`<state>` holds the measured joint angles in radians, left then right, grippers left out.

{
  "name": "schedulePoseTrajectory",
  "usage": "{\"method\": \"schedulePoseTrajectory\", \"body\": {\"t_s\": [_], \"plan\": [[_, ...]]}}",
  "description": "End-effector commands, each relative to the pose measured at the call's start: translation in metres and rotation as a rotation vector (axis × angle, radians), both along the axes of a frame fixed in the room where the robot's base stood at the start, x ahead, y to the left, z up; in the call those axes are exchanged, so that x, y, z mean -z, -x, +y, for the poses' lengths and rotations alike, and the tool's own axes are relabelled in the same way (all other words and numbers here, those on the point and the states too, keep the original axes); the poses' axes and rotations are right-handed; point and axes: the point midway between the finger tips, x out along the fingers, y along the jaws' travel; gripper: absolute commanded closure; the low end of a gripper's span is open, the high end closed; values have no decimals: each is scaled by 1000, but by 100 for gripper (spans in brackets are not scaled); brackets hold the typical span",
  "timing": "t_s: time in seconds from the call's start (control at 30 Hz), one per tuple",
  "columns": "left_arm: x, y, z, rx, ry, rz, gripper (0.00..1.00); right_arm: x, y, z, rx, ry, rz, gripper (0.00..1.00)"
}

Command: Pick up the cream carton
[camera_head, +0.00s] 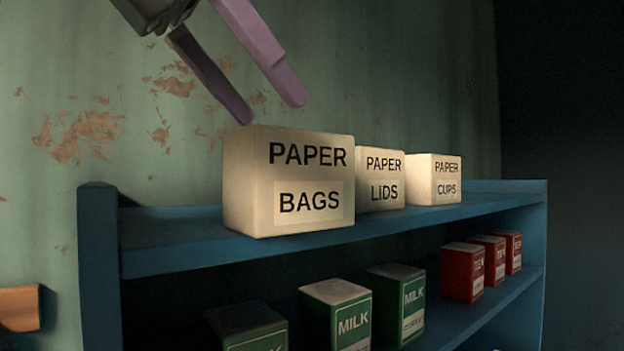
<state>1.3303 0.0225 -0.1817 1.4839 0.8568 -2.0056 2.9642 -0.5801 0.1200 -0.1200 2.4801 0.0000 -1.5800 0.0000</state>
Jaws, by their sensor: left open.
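No carton with a readable cream label shows in the head view. The middle shelf holds several green cartons: one at the left (245,325), cut by the lower edge, one in the middle (335,312) and one at the right (397,300). The middle and right ones read MILK; smaller print is not legible. My left gripper (272,108) is open and empty. Its two purple fingers point down and to the right, just above the PAPER BAGS box (287,182) in the picture. Whether it touches the box I cannot tell. My right gripper is not in view.
A blue shelf unit (170,255) stands against a peeling green wall. PAPER LIDS (380,180) and PAPER CUPS (433,180) boxes stand on its top board. Red boxes (462,272) stand at the right of the middle shelf. The top board's right end is clear.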

Motion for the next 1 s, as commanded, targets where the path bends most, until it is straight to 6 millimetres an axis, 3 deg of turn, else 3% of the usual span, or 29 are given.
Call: {"method": "schedulePoseTrajectory", "body": {"t_s": [0.2,0.57,0.8,1.0], "plan": [[21,-11,-19,4,4,4,0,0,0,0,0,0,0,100],[34,-20,-32,4,6,5,0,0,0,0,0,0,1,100],[59,-35,-50,1,-3,6,0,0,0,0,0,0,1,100],[61,-37,-53,0,-1,2,0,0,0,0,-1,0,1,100]]}}
